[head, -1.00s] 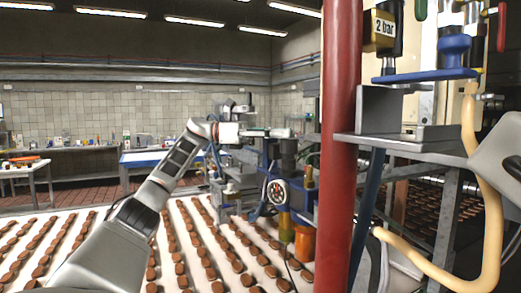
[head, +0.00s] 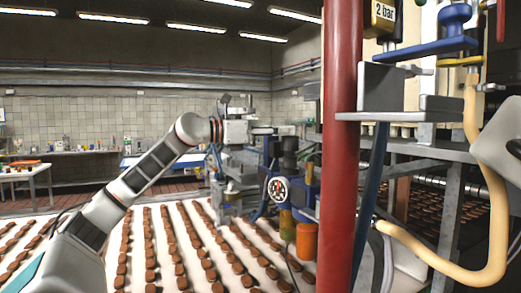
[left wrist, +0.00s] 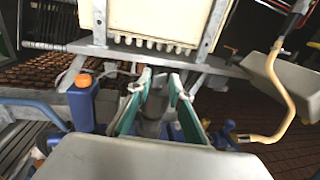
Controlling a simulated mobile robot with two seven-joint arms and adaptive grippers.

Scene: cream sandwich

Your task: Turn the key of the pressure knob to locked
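My left gripper (head: 288,131) reaches in from the left, in front of the machine. In the left wrist view its two green-lined fingers (left wrist: 157,103) stand apart, and a dark grey cylindrical part (left wrist: 153,122) shows between them; I cannot tell whether they touch it. In the head view a dark cylinder (head: 290,146) stands just below the gripper, above a round pressure gauge (head: 278,190). I cannot make out which part is the pressure knob, nor its key or the key's position. My right gripper is not in view.
A red post (head: 340,130) stands right of the gauge. A beige hose (head: 490,230) hangs right. Biscuit rows fill the conveyor (head: 190,230).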

